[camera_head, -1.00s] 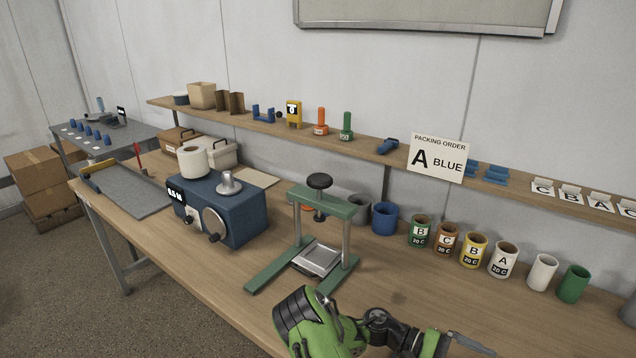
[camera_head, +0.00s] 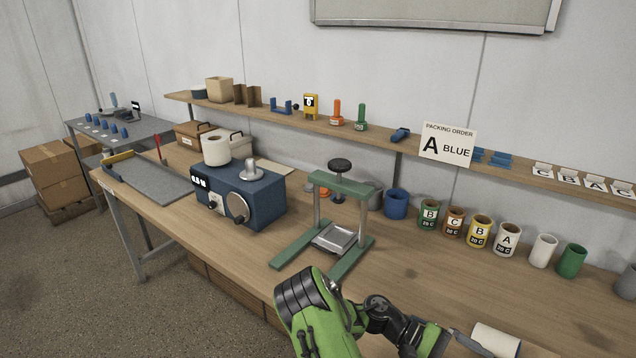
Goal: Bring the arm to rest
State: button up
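My arm (camera_head: 318,312), green and black, reaches in from the bottom edge and bends to the right over the front of the bench. My gripper (camera_head: 472,344) is at its end, at the bottom right. One grey finger shows, and the rest is cut off by the picture edge, so I cannot tell whether it is open or shut. A white cylinder (camera_head: 497,340) lies on its side right by the finger. I cannot tell whether they touch.
A shelf (camera_head: 380,139) runs along the wall.

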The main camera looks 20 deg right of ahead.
jog(key=w+a+r+t+y, duration=0.2)
jog(key=a+r+t+y, duration=0.15)
jog(key=a+t, duration=0.35)
jog(key=w+a+r+t+y, duration=0.2)
jog(key=w+a+r+t, duration=0.1)
jog(key=a+r+t, duration=0.4)
jog(key=s+a+r+n+t+y, duration=0.1)
jog(key=s+a+r+t, duration=0.2)
jog(key=a, duration=0.3)
jog(key=s+a+r+n+t+y, duration=0.1)
jog(key=s+a+r+n+t, duration=0.1)
jog(key=a, duration=0.5)
jog(key=shift+s+a+r+t+y, duration=0.25)
jog(key=shift+s+r+t+y, duration=0.15)
jog(key=shift+r, duration=0.25)
